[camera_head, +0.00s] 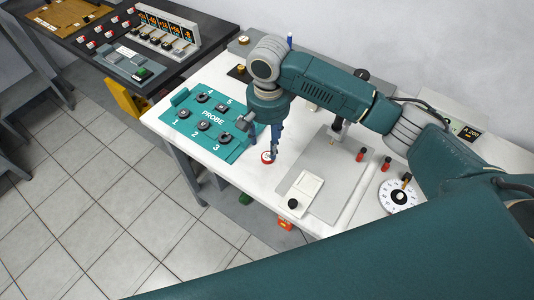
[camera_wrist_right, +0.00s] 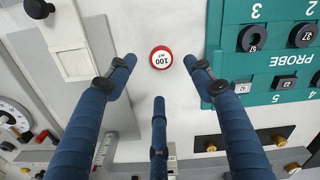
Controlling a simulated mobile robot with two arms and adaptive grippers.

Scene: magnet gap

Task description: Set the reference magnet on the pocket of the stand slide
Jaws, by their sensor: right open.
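The reference magnet (camera_wrist_right: 161,57) is a small round piece with a red rim and a white face marked 100 mT. It lies face up on the white bench top, and the head view shows it (camera_head: 267,157) right of the teal probe board. My right gripper (camera_wrist_right: 160,76) is open above it; its blue fingers are spread around the magnet with clear gaps to it. The fingers (camera_head: 275,143) partly block the head view. The stand slide (camera_head: 305,187) is a pale plate with a black knob, on the grey stand base. My left gripper is out of view.
The teal probe board (camera_head: 211,124) with numbered probes stands left of the magnet. The grey stand base (camera_head: 345,183), red-topped posts (camera_head: 361,154) and a white dial (camera_head: 397,197) are to the right.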

